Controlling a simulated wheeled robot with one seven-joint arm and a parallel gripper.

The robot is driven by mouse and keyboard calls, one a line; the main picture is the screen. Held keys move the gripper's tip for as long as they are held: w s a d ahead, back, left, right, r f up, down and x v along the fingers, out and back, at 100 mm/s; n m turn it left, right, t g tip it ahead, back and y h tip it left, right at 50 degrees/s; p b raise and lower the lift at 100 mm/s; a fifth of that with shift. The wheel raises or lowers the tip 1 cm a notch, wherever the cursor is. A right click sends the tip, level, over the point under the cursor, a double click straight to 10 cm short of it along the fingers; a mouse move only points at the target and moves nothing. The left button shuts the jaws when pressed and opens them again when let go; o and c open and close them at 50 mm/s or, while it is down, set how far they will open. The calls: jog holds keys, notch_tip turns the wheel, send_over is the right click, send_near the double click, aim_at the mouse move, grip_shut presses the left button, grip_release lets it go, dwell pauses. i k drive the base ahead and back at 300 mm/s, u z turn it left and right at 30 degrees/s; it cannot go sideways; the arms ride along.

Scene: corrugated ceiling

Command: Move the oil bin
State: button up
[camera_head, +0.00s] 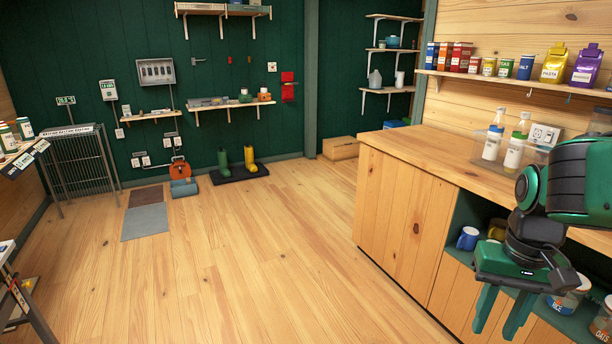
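A clear, see-through bin (537,156) stands on the wooden counter at the right, close to the wall. It holds white-labelled bottles, one with a white cap (493,138) and one with a greenish neck (516,148); I cannot read their labels. This looks like the oil bin. My arm hides part of the counter to its right. My gripper (495,332) hangs at the lower right, in front of the counter and lower in the picture than the bin. Its two green fingers point down, apart, with nothing between them.
The wooden counter (430,142) has bare top left of the bin. A wall shelf (520,83) with packets and tins runs above.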

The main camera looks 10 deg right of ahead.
aim_at(506, 158)
jog(key=z, duration=0.5)
jog(key=i, duration=1.15)
jog(key=z, duration=0.85)
jog(key=i, duration=0.4)
jog(key=z, duration=0.15)
